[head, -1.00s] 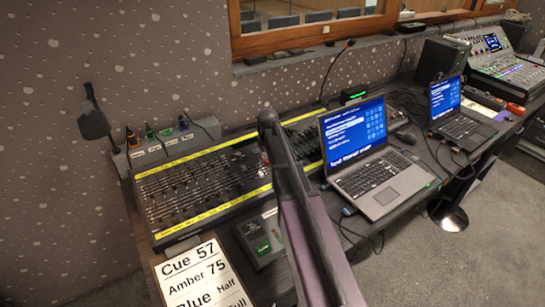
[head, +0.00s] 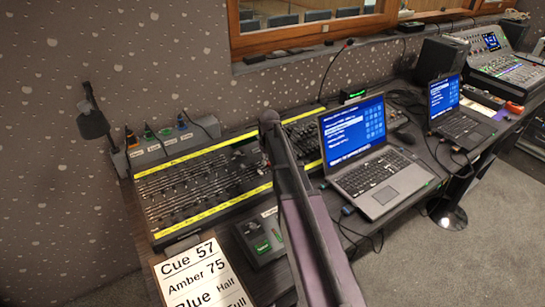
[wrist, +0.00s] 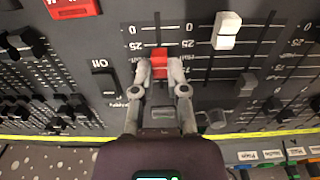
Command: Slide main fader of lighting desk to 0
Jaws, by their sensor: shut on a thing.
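The lighting desk (head: 160,233) is a long dark board with yellow strips along its edges and many small faders. In the wrist view, my gripper (wrist: 160,70) is shut on a red fader cap (wrist: 160,60), one finger on each side. The cap sits in a slot, a little below the 25 mark in the picture. The marks 0 and 25 are printed beside the slot, with 0 farther up. Lower marks are hidden by my fingers. In the head view my arm hides the gripper and this cap.
A white fader cap (wrist: 227,30) stands to the right, near its 0 mark. A red block (wrist: 73,7) and a black switch (wrist: 104,84) lie to the left. An open laptop (head: 352,135) and a cue sheet (head: 203,277) flank the desk.

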